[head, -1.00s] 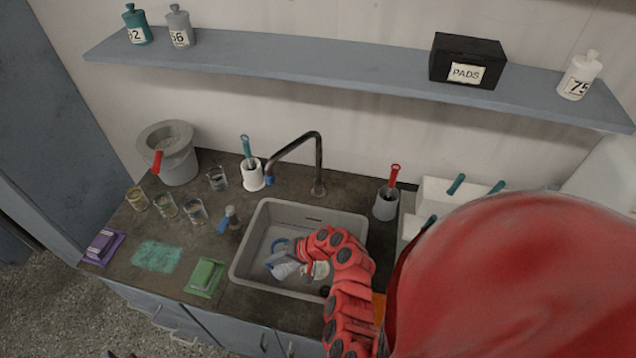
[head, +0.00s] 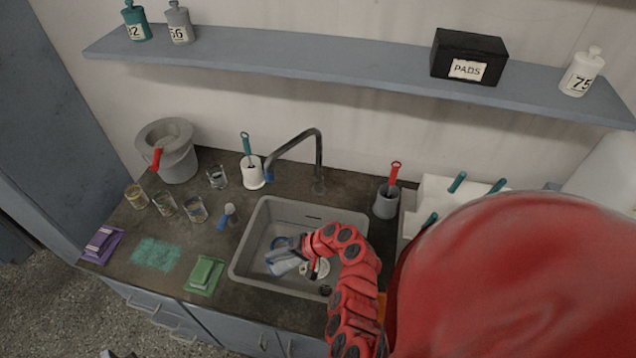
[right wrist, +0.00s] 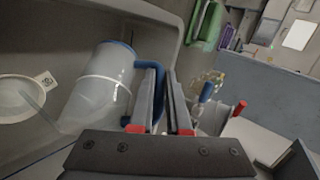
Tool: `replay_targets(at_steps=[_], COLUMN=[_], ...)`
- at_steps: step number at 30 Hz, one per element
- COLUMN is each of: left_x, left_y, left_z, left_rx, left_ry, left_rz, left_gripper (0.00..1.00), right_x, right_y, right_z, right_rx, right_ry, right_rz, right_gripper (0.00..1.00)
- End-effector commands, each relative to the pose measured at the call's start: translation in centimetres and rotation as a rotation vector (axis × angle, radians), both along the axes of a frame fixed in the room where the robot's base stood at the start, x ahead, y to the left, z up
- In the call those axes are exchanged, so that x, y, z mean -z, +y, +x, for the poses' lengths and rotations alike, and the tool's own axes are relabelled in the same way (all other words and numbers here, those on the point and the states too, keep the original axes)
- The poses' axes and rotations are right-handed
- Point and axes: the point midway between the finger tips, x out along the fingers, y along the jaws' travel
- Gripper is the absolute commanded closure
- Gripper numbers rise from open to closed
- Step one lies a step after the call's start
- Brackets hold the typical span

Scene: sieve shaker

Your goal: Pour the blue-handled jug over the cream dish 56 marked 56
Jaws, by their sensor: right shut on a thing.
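My right gripper (head: 303,246) is shut on the blue handle (right wrist: 130,92) of the clear jug (head: 284,262), inside the sink. The jug is tilted well over in the right wrist view (right wrist: 100,90). The cream dish (head: 316,269) sits in the sink close beside the jug. In the right wrist view the dish (right wrist: 18,104) lies just off the jug's far end, with a small tag (right wrist: 47,79) beside it. A faint pale streak shows over the dish; I cannot tell if it is liquid.
The grey sink (head: 240,262) has raised walls around the jug. The tap (head: 318,165) arches behind it. Several glasses, a small blue-handled item (head: 229,215), a green sponge (head: 205,274) and a grey bucket (head: 178,155) stand left. A red-handled brush holder (head: 385,204) stands right.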

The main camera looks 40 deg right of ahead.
Motion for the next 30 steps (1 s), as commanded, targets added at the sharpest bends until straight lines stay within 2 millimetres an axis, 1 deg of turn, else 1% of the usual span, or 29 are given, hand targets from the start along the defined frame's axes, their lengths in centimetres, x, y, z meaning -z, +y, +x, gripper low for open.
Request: replay_targets(at_steps=[30], left_x=[1.5], left_y=[0.0], left_z=[0.0], left_rx=[0.000], left_ry=[0.000], left_rz=[0.000], left_gripper=[0.68], right_x=[-0.7], right_y=[-0.5], right_z=[-0.1], right_rx=[0.001], right_ry=[-0.019], right_rz=[0.068], right_gripper=[1.00])
